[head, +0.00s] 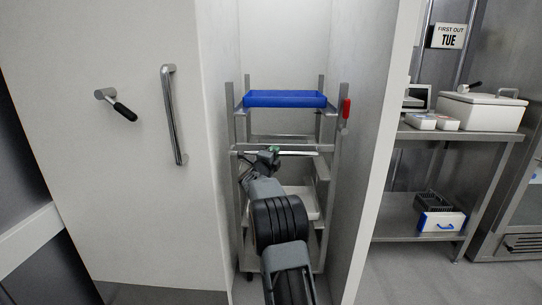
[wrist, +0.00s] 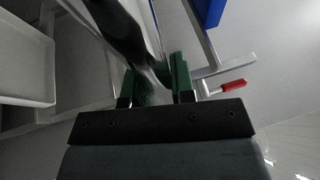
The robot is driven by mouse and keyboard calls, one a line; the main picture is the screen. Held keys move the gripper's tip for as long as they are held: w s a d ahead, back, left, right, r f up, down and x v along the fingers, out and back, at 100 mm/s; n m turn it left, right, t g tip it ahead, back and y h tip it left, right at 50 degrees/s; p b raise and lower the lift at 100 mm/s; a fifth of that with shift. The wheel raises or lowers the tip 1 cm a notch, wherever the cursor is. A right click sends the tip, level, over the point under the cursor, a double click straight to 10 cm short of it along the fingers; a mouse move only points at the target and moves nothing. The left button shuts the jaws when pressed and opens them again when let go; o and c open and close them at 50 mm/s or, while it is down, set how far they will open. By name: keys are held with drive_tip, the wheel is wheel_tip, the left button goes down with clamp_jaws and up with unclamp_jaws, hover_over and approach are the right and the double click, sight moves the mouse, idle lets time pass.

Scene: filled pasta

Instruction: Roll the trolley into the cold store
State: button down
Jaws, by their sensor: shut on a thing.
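The trolley (head: 323,170) is a grey metal rack with upright posts. It stands between the white walls of the cold store (head: 285,40), straight ahead in the head view. My gripper (head: 268,150) is at the trolley's front crossbar (head: 302,153) and shut on it. In the wrist view my green fingertips (wrist: 157,82) close around the dark, blurred bar. My arm hides the trolley's lower middle and some of its wheels.
A blue tray (head: 285,99) lies on top of the trolley and a white tray (head: 312,206) lower down. A red-handled lever (head: 346,110) is at the right post. The white door (head: 140,190) stands open at left. A steel table (head: 455,135) stands at right.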

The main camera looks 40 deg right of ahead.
drive_tip(key=shift+d+r, duration=0.1)
drive_tip(key=shift+r, duration=0.1)
drive_tip(key=c, duration=1.2)
unclamp_jaws()
drive_tip(key=shift+d+f, duration=0.1)
drive_tip(key=shift+d, duration=0.05)
drive_tip(key=shift+o, duration=1.1)
drive_tip(key=shift+w+a, duration=0.15)
drive_tip(key=shift+a, duration=0.05)
drive_tip(key=shift+f, duration=0.1)
drive_tip(key=v, duration=1.2)
